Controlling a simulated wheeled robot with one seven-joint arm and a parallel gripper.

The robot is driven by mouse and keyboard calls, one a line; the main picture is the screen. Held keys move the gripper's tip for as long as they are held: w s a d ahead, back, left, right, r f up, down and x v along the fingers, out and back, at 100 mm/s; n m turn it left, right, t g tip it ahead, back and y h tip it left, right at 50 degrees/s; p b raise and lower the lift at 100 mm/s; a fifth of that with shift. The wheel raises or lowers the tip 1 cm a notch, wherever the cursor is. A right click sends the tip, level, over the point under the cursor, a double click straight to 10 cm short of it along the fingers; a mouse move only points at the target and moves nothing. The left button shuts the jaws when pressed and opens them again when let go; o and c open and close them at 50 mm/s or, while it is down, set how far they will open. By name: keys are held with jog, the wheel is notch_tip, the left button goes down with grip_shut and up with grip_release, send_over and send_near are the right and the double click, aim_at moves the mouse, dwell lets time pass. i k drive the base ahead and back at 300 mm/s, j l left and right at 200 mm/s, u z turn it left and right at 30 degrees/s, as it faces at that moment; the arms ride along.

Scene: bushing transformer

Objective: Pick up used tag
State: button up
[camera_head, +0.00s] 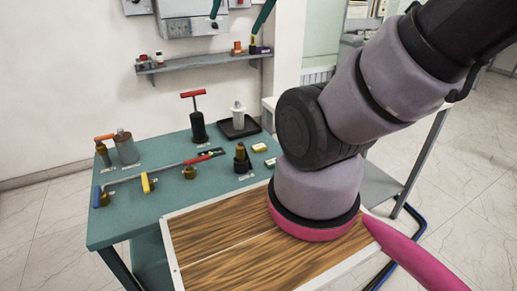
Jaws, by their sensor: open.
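No used tag can be told for sure. Two small pale yellow-and-green pieces, one (259,147) farther back and one (271,162) nearer, lie on the right part of the teal table (140,212). A small dark flat piece (211,152) lies near the table's middle; its markings are too small to read. My gripper (239,12) shows only as two teal fingertips at the top edge, spread apart with nothing seen between them. They appear high above the table, in front of the wall and shelf; the rest of the gripper is out of frame.
A black tray (224,130) with a white insulator-like part (238,115), a red-handled black pump (197,119), a grey cylinder (126,147) and a long rod (152,174) stand or lie on the table. A wall shelf (203,65) is behind.

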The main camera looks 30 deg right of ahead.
aim_at(260, 148)
jog(key=k+j+z, duration=0.15)
jog(key=j, duration=0.25)
jog(key=k+j+z, duration=0.2)
jog(key=j, duration=0.2)
jog(key=j+z, duration=0.15)
jog(key=j, duration=0.2)
jog(key=k+j+z, duration=0.15)
jog(key=k+j, duration=0.1)
jog(key=j, duration=0.1)
